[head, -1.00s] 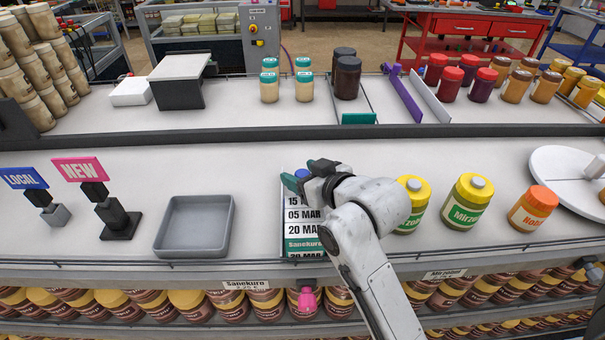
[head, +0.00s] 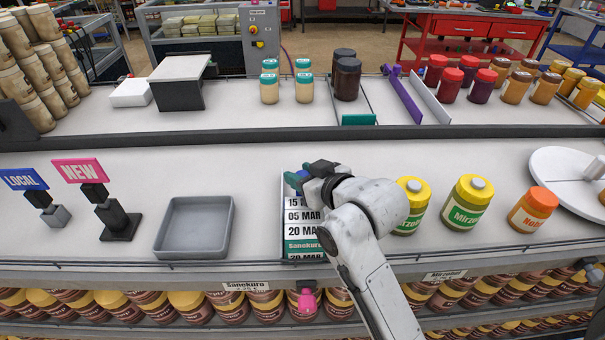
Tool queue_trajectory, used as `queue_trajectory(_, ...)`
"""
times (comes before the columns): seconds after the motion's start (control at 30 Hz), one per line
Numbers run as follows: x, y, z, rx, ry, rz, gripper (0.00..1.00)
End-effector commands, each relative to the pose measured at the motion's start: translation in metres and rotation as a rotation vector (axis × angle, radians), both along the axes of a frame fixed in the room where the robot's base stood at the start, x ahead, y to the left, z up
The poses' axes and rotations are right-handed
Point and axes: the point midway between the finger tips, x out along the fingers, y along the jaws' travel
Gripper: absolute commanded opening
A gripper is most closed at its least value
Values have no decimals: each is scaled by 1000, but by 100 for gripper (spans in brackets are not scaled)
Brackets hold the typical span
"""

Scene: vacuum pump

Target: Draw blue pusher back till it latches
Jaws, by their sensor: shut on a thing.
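The blue pusher (head: 303,173) shows as a small blue patch at the far end of a narrow lane of date cards, left of centre on the front counter. My fingers and wrist hide most of the pusher and the upper right of the lane. Whether a latch is engaged cannot be seen.
A grey tray (head: 166,238) lies left of the lane. Yellow-lidded jars (head: 463,205) and an orange-lidded jar (head: 531,212) stand to the right. A dark rail (head: 230,138) crosses behind. Bare counter lies between the lane and that rail.

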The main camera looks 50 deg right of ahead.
Motion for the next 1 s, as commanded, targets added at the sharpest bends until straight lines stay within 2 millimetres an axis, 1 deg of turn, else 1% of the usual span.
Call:
queue_trajectory(0.2,2,-2,1,0,0,0,0)
queue_trajectory(0.27,7,-8,2,1,1,0,0)
queue_trajectory(0.4,21,-26,2,0,0,-1,0)
queue_trajectory(0.5,27,-34,1,2,1,1,0)
queue_trajectory(0.8,29,-36,0,0,0,2,0)
queue_trajectory(0.83,29,-36,0,0,-1,2,40)
queue_trajectory(1.0,29,-36,0,-1,0,1,56)
